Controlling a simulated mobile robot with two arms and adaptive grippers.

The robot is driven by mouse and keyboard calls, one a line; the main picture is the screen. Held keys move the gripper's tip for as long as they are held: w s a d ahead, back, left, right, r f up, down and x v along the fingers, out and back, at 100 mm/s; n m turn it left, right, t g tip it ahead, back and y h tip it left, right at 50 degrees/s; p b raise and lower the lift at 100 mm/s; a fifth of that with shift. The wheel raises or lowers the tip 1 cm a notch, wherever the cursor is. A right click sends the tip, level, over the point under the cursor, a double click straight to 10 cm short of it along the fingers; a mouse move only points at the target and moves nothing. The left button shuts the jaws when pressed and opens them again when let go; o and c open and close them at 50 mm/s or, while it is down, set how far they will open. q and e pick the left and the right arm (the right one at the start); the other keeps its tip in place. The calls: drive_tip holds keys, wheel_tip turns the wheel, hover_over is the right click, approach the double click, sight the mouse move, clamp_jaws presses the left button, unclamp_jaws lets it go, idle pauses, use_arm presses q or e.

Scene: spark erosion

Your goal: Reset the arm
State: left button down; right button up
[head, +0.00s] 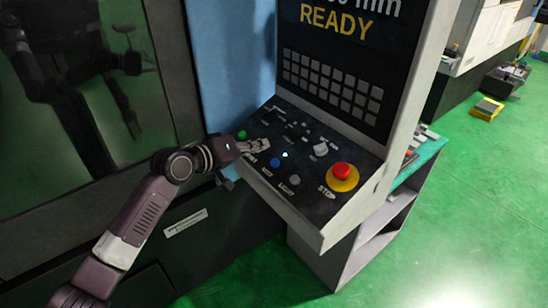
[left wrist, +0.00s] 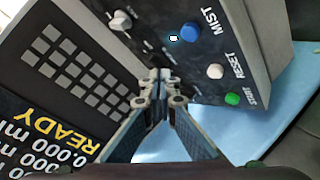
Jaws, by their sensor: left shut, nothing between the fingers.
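My left arm comes in from the left in the head view, and its gripper (head: 258,146) is over the left part of the machine's control panel (head: 318,207). In the left wrist view the fingers of the left gripper (left wrist: 160,88) meet at the tips, shut and empty, in front of the panel face. I cannot tell whether the tips touch the panel. My right gripper is out of view.
The panel carries a green START button (left wrist: 232,98), white RESET button (left wrist: 215,71), blue MIST button (left wrist: 190,30), white knob (head: 321,149) and red STOP button (head: 342,171). The screen (head: 340,20) reads READY. Green floor (head: 470,220) is open at right.

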use_arm(q)
drive_tip(key=s+a+f+m+g+y, duration=0.1)
drive_tip(key=s+a+f+y, duration=0.1)
drive_tip(key=s+f, duration=0.75)
drive_tip(key=s+a+f+m+g+y, duration=0.2)
drive_tip(key=s+f, duration=0.6)
drive_tip(key=s, duration=0.3)
drive_tip(key=s+a+f+g+y, duration=0.25)
drive_tip(key=s+a, duration=0.45)
drive_tip(key=s, duration=0.4)
drive_tip(key=s+a+f+g+y, duration=0.1)
drive_tip(key=s+a+f+y, duration=0.25)
drive_tip(key=s+a, duration=0.6)
drive_tip(key=s+d+f+g+b, duration=0.1)
drive_tip(key=s+f+b, duration=0.15)
drive_tip(key=f, duration=1.45)
drive_tip(key=s+d+f+b, duration=0.15)
drive_tip(key=f+b, duration=0.25)
drive_tip(key=f, duration=1.3)
drive_tip(key=s+a+f+b, duration=0.2)
drive_tip(key=s+f, duration=0.6)
drive_tip(key=f, duration=0.1)
drive_tip(key=s+a+f+g+b, duration=0.1)
drive_tip(key=s+f+b, duration=0.1)
drive_tip(key=s+f, duration=0.6)
drive_tip(key=shift+s+a+f+b, duration=0.35)
drive_tip(key=shift+a+f, duration=0.05)
drive_tip(key=shift+f, duration=0.45)
